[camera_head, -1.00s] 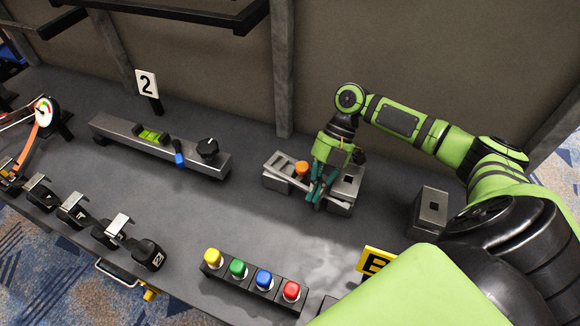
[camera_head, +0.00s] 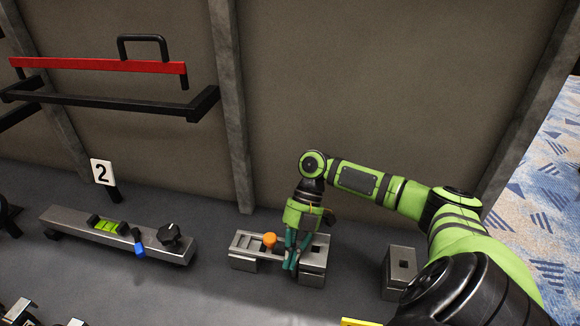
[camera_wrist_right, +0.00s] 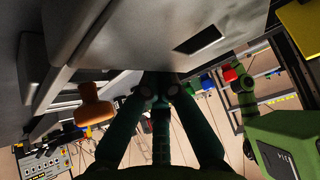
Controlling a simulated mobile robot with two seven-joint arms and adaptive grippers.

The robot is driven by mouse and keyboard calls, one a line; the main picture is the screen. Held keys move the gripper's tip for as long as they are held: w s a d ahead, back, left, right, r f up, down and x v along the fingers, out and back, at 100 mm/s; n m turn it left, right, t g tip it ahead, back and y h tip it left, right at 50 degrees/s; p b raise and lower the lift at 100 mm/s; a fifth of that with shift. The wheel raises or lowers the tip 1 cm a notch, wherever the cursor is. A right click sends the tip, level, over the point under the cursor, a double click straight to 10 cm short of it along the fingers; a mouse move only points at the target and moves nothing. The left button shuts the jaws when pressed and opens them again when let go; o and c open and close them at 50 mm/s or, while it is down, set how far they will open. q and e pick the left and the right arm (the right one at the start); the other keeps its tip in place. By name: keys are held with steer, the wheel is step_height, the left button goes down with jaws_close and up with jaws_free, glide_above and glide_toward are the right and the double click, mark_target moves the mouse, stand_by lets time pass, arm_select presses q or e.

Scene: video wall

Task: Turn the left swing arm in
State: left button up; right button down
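My right gripper (camera_head: 291,266) has teal fingers that point down at a grey metal block fixture (camera_head: 312,270) with an orange knob (camera_head: 269,240). In the right wrist view the fingers come close together at their tips (camera_wrist_right: 160,82), right by the block's grey face; contact and any grip are unclear. Black bars stick out from the wall at upper left, one a long black frame (camera_head: 110,104) below a red bar (camera_head: 95,64) with a black handle. I cannot tell which of these is the left swing arm. My left gripper is not in view.
A grey bar with a green vial, blue lever and black knob (camera_head: 172,237) lies left of the fixture, near a sign "2" (camera_head: 102,172). A grey block with a square hole (camera_head: 402,264) stands to the right. Wall posts (camera_head: 230,110) rise behind the bench.

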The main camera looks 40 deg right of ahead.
steer(key=shift+w+d, duration=0.1)
steer(key=shift+d, duration=0.1)
steer(key=v, duration=0.6)
steer(key=shift+d+r, duration=0.15)
steer(key=shift+r, duration=0.2)
steer(key=shift+w+d+r, duration=0.1)
steer(key=shift+d+r, duration=0.05)
steer(key=shift+r, duration=0.1)
